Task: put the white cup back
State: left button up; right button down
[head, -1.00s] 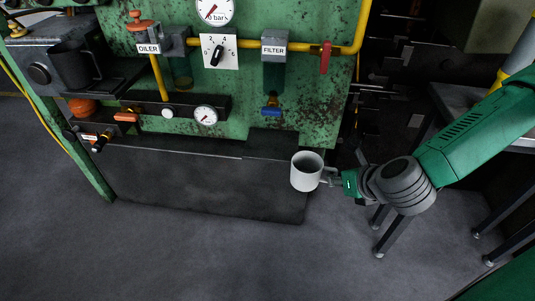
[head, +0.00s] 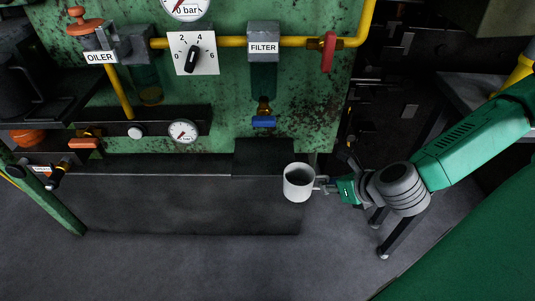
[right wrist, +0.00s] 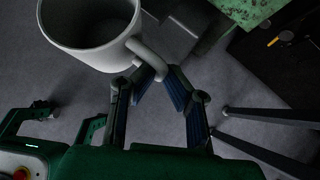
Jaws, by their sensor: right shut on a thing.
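The white cup (head: 297,185) is held upright, its open top facing up, in front of the green panel in the head view. My right gripper (head: 326,185) is shut on the cup's handle, at the cup's right side. In the right wrist view the cup (right wrist: 98,52) fills the upper left, and my right gripper's fingers (right wrist: 152,78) meet at its handle. The inside of the cup looks dark, and I cannot tell whether it holds anything. My left gripper is not in the head view.
A dark block (head: 263,157) stands out below the blue-handled filter valve (head: 263,122), just left of the cup. A dark shelf (head: 180,205) runs along the panel's foot. A red lever (head: 328,52) hangs at the upper right. Grey floor is clear in front.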

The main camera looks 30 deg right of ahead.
jog(key=w+b, duration=0.1)
jog(key=w, duration=0.4)
jog(key=w+b, duration=0.1)
jog(key=w, duration=0.4)
jog(key=w+a+b, duration=0.1)
jog(key=w+b, duration=0.1)
jog(key=w, duration=0.3)
jog(key=shift+w, duration=0.65)
jog(key=shift+w+d+f, duration=0.1)
jog(key=shift+d, duration=0.05)
notch_tip(320, 180, down, 3)
jog(key=shift+f+b, duration=0.2)
jog(key=shift+b, duration=1)
jog(key=shift+a+r, duration=0.1)
jog(key=shift+a, duration=0.1)
